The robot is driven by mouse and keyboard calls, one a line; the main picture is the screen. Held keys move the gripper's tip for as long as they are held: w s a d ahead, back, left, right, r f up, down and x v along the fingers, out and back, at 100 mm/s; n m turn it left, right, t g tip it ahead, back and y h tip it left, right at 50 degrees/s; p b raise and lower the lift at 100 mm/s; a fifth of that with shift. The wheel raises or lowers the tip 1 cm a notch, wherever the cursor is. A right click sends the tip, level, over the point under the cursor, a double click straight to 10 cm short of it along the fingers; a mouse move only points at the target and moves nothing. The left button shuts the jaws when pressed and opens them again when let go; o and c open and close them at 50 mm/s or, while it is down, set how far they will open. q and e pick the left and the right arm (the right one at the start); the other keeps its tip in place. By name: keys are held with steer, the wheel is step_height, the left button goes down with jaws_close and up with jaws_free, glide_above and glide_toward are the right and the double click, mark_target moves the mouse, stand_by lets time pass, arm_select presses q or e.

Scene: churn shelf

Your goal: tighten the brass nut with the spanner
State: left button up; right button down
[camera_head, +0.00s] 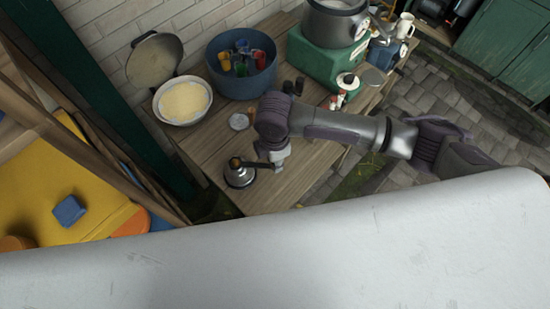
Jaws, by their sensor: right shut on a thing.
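My right gripper (278,157) is over the near part of the wooden bench, its arm coming in from the right. It is shut on the spanner (256,164), a short dark bar that reaches left from the fingers. The spanner's far end is at the brass nut (235,162) on top of a round metal fitting (239,178) on the bench. The parts are too small to tell whether the spanner is seated around the nut or only beside it. My left gripper is not in view.
On the wooden bench (214,150) stand a bowl of pale yellow stuff (183,101), a blue tub (240,68) with coloured cups, and a green machine (320,55) with a metal pot. A small round jar (239,121) is behind the fitting. Bare bench lies around the fitting.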

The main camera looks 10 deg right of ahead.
steer(key=shift+r, duration=3)
steer(key=shift+w+a+f+n, duration=0.1)
steer(key=shift+w+n, duration=0.2)
steer(key=shift+w, duration=0.05)
steer(key=w+a+n+b, duration=0.1)
steer(key=w+n+b, duration=0.1)
steer(key=w+n, duration=0.1)
steer(key=w+a+f+n+b, duration=0.1)
steer(key=w+n+b, duration=0.2)
steer(key=w+n, duration=0.1)
steer(key=w+a+f+n+b, duration=0.1)
steer(key=w+n+b, duration=0.1)
steer(key=w+n, duration=0.2)
steer(key=shift+w+a+f+n, duration=0.1)
steer(key=shift+a+f+n, duration=0.1)
steer(key=shift+n, duration=0.6)
steer(key=shift+f, duration=0.7)
